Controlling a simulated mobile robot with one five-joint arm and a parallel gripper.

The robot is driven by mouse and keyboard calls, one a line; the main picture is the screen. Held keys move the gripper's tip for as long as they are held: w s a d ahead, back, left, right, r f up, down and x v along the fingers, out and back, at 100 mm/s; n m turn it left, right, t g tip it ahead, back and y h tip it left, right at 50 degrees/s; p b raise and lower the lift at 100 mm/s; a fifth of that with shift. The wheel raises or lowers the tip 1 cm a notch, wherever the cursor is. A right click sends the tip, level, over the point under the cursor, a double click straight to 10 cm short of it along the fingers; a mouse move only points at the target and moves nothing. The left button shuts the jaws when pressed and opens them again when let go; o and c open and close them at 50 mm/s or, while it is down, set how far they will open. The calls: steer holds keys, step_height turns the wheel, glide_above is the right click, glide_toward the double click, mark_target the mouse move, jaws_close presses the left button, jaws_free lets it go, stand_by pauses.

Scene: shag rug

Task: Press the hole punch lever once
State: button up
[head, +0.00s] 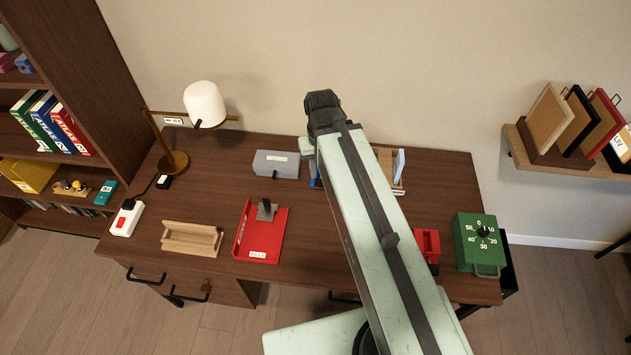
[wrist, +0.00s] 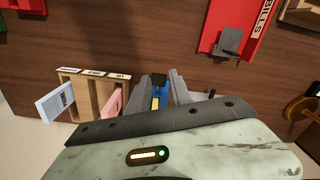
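A blue object with a black block at its end and a yellow patch, perhaps the hole punch (wrist: 156,97), shows between my fingers in the wrist view. In the head view only a sliver of blue (head: 316,180) shows beside my arm, which hides the rest. I cannot make out its lever for certain. My gripper (wrist: 159,82) has its two grey fingers apart, one on each side of the blue object. I cannot tell whether they touch it. In the head view my gripper is mostly hidden behind my arm, over the back of the desk.
A grey labelled box (head: 276,163) stands left of my arm. A red tray (head: 245,243), a wooden holder (head: 190,238) and a lamp (head: 205,104) are further left. A wooden sorter (wrist: 88,92) is close beside my gripper. A green timer box (head: 478,243) stands at right.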

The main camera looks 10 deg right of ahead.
jaws_close()
steer(key=shift+d, duration=0.1)
stand_by(1.4)
